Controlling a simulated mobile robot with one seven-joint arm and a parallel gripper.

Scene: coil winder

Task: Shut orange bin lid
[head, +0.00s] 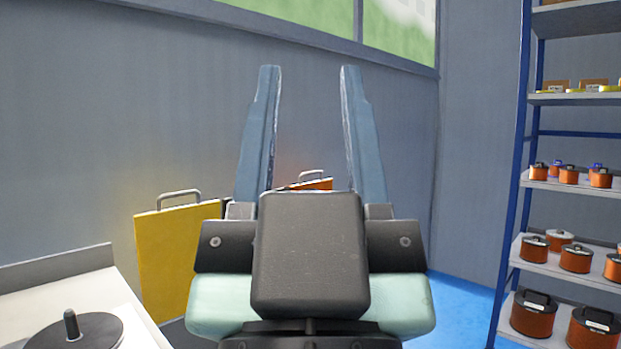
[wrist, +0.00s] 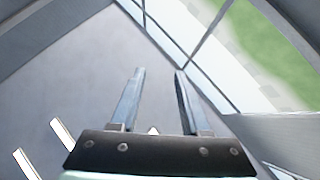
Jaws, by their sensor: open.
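An orange lid (head: 316,184) with a grey handle stands raised against the back wall in the head view. My gripper hides most of it, and the bin below it is hidden. My gripper (head: 309,75) is open and empty, its two fingers pointing up in front of the wall. It also shows open in the wrist view (wrist: 158,72), with nothing between the fingers. A yellow lid (head: 175,250) with a grey handle stands upright to the left of the orange one.
A white-topped bench (head: 50,275) with a dark round disc (head: 75,332) is at the lower left. A blue-framed shelf (head: 519,160) with several copper coils stands at the right. Blue floor (head: 462,305) shows between my gripper and the shelf.

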